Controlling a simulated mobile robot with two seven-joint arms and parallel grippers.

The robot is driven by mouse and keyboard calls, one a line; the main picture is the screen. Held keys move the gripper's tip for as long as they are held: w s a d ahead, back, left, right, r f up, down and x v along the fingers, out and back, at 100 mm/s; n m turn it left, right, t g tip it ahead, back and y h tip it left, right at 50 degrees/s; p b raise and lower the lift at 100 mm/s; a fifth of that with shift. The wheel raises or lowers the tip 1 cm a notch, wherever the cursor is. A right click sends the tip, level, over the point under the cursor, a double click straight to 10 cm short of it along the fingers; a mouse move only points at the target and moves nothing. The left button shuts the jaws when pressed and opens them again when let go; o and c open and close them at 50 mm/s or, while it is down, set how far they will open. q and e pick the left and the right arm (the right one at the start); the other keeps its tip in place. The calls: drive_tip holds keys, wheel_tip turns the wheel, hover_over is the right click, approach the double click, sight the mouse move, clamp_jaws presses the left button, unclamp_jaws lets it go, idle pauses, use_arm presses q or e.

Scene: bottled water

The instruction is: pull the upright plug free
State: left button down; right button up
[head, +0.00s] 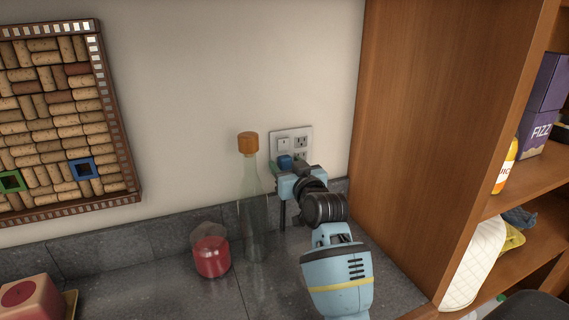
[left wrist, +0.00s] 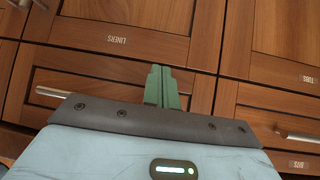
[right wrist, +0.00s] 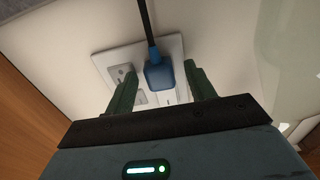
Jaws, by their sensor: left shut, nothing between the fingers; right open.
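A blue plug (head: 285,161) with a dark cord sits at the lower left of the white wall plate (head: 279,138). In the right wrist view the plug (right wrist: 158,76) is at the plate (right wrist: 174,46), its cord running to the top edge. My right gripper (right wrist: 161,68) is open, one finger on each side of the plug, with a visible gap to each finger. In the head view this gripper (head: 288,174) is close in front of the plate and hides part of it. My left gripper (left wrist: 160,70) is shut and empty, in front of wooden drawers.
A clear bottle with a cork (head: 250,200) stands on the dark counter (head: 165,286), just left of my right gripper. A red-filled jar (head: 212,258) stands left of it. A wooden cabinet side (head: 425,130) rises close on the right. A cork board (head: 60,120) hangs at left.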

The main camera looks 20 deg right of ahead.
drive_tip(key=shift+c, duration=0.2)
idle(1.1)
clamp_jaws()
drive_tip(key=shift+s, duration=0.1)
drive_tip(key=shift+s+a, duration=0.2)
drive_tip(key=shift+s, duration=2.7)
